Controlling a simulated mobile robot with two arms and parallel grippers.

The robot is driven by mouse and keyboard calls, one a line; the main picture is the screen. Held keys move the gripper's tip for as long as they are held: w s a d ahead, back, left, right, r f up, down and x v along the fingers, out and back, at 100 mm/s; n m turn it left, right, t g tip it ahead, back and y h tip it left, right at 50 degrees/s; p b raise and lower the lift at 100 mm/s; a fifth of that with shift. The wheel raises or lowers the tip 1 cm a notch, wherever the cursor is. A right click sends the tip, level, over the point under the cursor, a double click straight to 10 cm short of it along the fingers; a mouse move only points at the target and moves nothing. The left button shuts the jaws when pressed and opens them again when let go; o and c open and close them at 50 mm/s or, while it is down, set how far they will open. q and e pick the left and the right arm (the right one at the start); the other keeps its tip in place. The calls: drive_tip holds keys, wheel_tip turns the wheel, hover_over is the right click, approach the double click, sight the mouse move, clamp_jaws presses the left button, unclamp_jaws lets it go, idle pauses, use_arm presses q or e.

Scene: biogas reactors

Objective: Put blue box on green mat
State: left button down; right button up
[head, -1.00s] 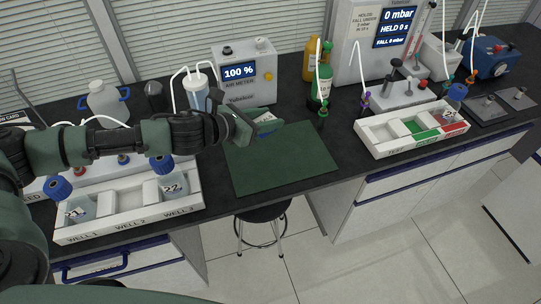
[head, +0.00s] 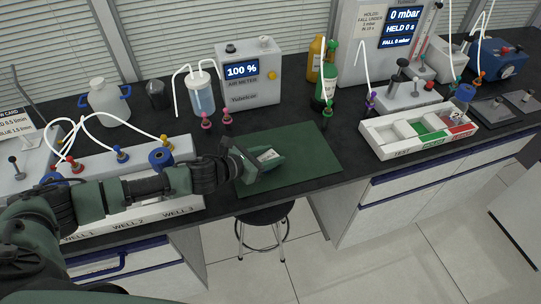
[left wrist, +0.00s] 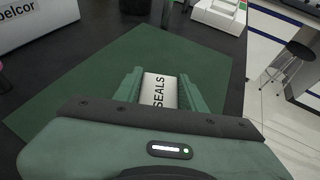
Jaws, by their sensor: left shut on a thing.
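The green mat (head: 312,160) lies flat on the dark bench and also fills much of the left wrist view (left wrist: 75,85). My left gripper (head: 268,158) is over the mat's left part. In the left wrist view its two green fingers (left wrist: 158,90) are shut on a small box (left wrist: 160,88). The box's visible face is white and reads SEALS; its other sides are mostly hidden by the fingers, so I cannot make out blue now. Whether the box touches the mat is unclear. My right gripper is out of view.
The air meter (head: 251,75) stands behind the mat, with pink-topped fittings (head: 227,118) near its back left corner. A white sectioned tray (head: 418,130) is to the right. The well rack (head: 130,215) is under my left arm. The mat's right half is clear.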

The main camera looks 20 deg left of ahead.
use_arm(q)
drive_tip(key=shift+f, duration=0.15)
drive_tip(key=c, duration=0.8)
unclamp_jaws()
drive_tip(key=shift+c, duration=0.2)
drive_tip(key=shift+s+a+r, duration=0.1)
drive_tip(key=shift+s+r, duration=0.05)
drive_tip(key=shift+r, duration=0.1)
drive_tip(key=b+v, duration=0.2)
drive_tip(key=v, duration=0.8)
drive_tip(key=shift+s+a+f, duration=0.1)
drive_tip(key=shift+s+a, duration=0.15)
drive_tip(key=shift+s+a+r+b, duration=0.2)
drive_tip(key=shift+s+r+b, duration=0.15)
drive_tip(key=shift+s+r, duration=0.05)
